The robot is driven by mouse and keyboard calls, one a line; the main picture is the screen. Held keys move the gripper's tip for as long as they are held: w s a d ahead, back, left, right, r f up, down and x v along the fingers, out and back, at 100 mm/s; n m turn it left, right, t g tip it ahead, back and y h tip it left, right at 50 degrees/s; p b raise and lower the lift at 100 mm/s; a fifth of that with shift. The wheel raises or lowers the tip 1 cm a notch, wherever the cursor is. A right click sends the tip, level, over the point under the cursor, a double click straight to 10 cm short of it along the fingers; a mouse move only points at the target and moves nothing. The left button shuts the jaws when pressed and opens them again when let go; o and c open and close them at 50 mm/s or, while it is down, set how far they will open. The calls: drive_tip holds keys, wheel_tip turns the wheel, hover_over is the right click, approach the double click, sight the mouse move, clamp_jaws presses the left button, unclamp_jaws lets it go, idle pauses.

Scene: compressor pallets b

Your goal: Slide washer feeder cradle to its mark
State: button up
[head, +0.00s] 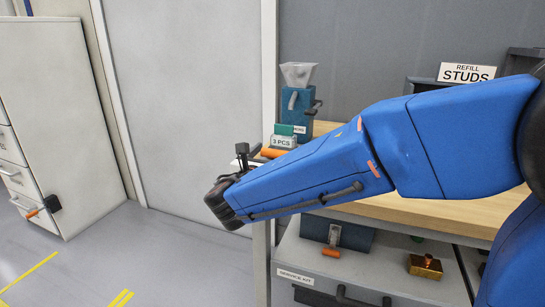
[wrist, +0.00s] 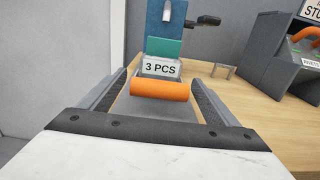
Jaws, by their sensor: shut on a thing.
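The washer feeder (head: 297,108) is a teal dispenser with a clear hopper on the bench's left end; its lower part (wrist: 166,22) shows in the wrist view. In front of it is the cradle, with a "3 PCS" label (wrist: 161,68), a green block (wrist: 165,47) and an orange handle bar (wrist: 160,90). My gripper (wrist: 160,86) is shut on the orange handle, a finger at each end. In the head view my arm hides most of the gripper. I cannot make out the cradle's mark.
The wooden bench top (head: 440,212) runs right. A small metal bracket (wrist: 223,71) stands right of the feeder. Dark bins with a "REFILL STUDS" sign (head: 467,72) stand further right. A lower shelf (head: 390,279) holds a brass part. A grey cabinet (head: 55,110) is at far left.

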drive_tip(key=shift+w+d, duration=0.25)
drive_tip(key=shift+w, duration=0.45)
drive_tip(key=o, duration=1.5)
drive_tip(key=shift+c, duration=0.2)
drive_tip(key=v, duration=1.7)
drive_tip(key=shift+s, duration=0.2)
